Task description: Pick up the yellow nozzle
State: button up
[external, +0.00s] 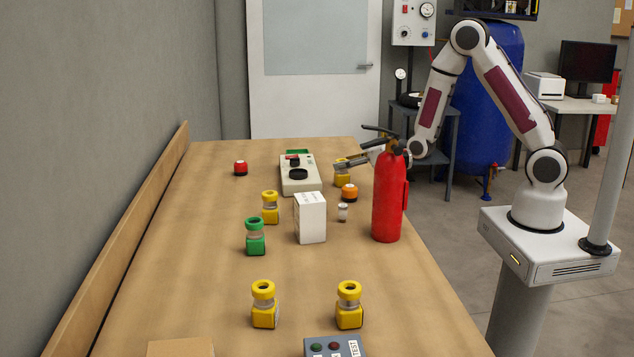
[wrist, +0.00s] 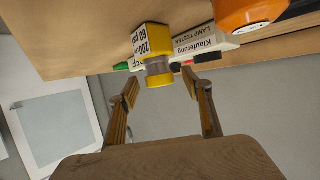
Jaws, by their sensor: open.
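A yellow nozzle with a grey band and a printed label (wrist: 151,38) is just ahead of my gripper (wrist: 160,83) in the wrist view. My gripper is open and empty, with its fingers on either side of the line to the nozzle's ringed end. In the external view this nozzle (external: 342,180) stands on the far right of the table, partly hidden by my gripper (external: 345,164). Other yellow nozzles stand at the middle (external: 270,208), front left (external: 264,306) and front right (external: 349,307).
A red fire extinguisher (external: 387,200) stands close before my gripper. An orange button (external: 349,192) and the lamp tester (external: 299,180) are near the nozzle. A white box (external: 310,218), a green nozzle (external: 255,238) and a red button (external: 240,168) stand farther off.

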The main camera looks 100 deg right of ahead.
jog(key=shift+x, duration=1.2)
jog(key=c, duration=1.4)
